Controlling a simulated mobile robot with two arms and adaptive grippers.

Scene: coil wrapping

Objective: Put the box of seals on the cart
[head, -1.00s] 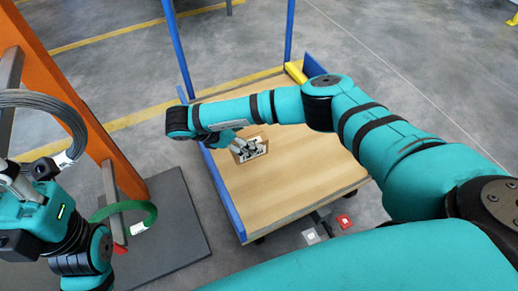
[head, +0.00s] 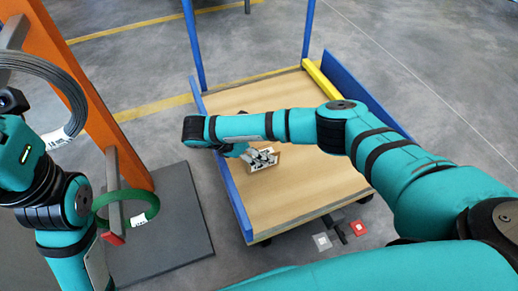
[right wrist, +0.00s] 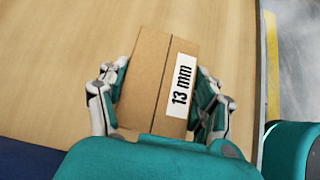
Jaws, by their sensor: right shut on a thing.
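A small cardboard box (head: 264,162) with a white label is over the wooden deck of the cart (head: 290,205), left of its middle. In the right wrist view the box (right wrist: 152,85) shows a label reading "13 mm". My right gripper (head: 262,158) is shut on it, with fingers on two opposite sides (right wrist: 158,102). The box is low over the deck; I cannot tell whether its underside touches. My left arm shows at the left edge, but its gripper fingers are out of view.
The cart has blue side boards (head: 228,180), blue posts and a yellow part (head: 322,79). The deck around the box is bare. An orange post (head: 88,90) at left carries a grey coil (head: 45,68) and a green coil (head: 150,210) on arms above a dark mat (head: 185,235).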

